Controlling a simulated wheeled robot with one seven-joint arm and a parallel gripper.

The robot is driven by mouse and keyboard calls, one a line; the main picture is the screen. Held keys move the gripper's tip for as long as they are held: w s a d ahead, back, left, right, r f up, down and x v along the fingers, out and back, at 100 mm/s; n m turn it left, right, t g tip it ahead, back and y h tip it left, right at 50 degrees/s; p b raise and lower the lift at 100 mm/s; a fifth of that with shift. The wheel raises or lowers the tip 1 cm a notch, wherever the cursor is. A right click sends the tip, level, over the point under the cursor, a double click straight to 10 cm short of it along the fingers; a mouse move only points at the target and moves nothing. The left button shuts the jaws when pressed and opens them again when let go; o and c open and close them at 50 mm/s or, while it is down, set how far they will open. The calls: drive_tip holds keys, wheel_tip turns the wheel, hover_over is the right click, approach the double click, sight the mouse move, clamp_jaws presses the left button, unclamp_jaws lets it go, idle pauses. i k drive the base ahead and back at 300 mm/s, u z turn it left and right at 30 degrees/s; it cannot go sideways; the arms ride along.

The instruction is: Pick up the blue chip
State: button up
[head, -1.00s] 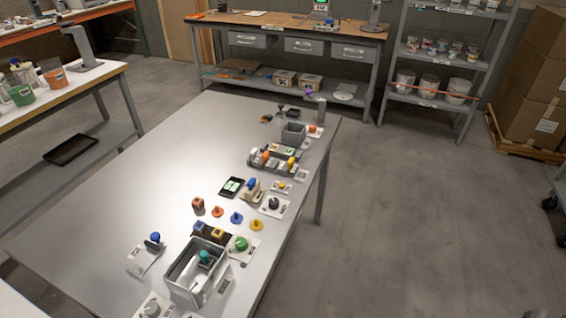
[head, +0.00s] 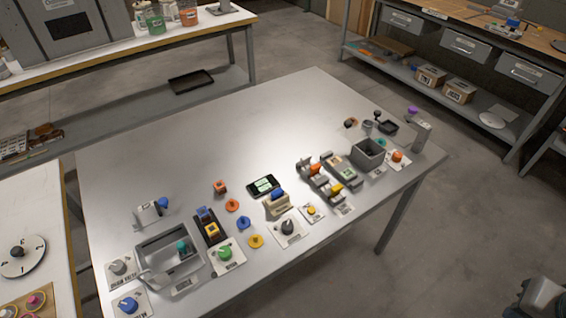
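A blue round chip-like piece (head: 243,223) with a raised middle lies on the grey table (head: 130,190) in the head view. It lies between a similar orange piece (head: 232,205) and a similar yellow piece (head: 255,241), apart from both. Nothing covers it. I see no gripper fingers in this view. A dark part cut off at the lower right corner may belong to my arm, but I cannot tell.
Left of the blue piece stand a holder with blue and yellow blocks (head: 211,230) and a grey open bin (head: 150,243). A white card with a green knob (head: 225,252) lies near. A dark-knobbed card (head: 288,230) lies right. The table's far left area is clear.

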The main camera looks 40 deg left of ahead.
sight(276, 193)
drive_tip(key=u, duration=1)
drive_tip(key=i, duration=0.9)
drive_tip(key=u, duration=1.05)
